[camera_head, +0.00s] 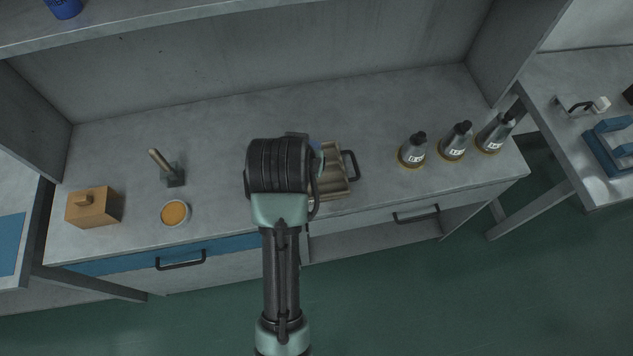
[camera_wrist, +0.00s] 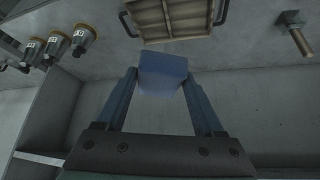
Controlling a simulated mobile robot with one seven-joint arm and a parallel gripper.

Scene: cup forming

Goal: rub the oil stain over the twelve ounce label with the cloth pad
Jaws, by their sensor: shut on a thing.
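The blue cloth pad (camera_wrist: 163,66) is held between the two fingers of my gripper (camera_wrist: 161,78) in the wrist view. It is above the counter, close to the tray in that picture. In the head view my arm hides most of the gripper and pad. Three grey cone-shaped pieces with dark tops, gold bases and white labels stand at the right of the counter: left (camera_head: 412,150), middle (camera_head: 456,141) and right (camera_head: 494,133). They also show at the left of the wrist view (camera_wrist: 58,44). The label print is too small to read surely. I cannot make out the oil stain.
A beige compartmented tray (camera_head: 341,188) with dark handles lies partly behind my arm. A wooden-handled tool (camera_head: 175,178), a bowl of orange contents (camera_head: 175,213) and a wooden box (camera_head: 94,207) are at the left. Bare counter lies between tray and cones. A shelf (camera_head: 200,25) overhangs the back.

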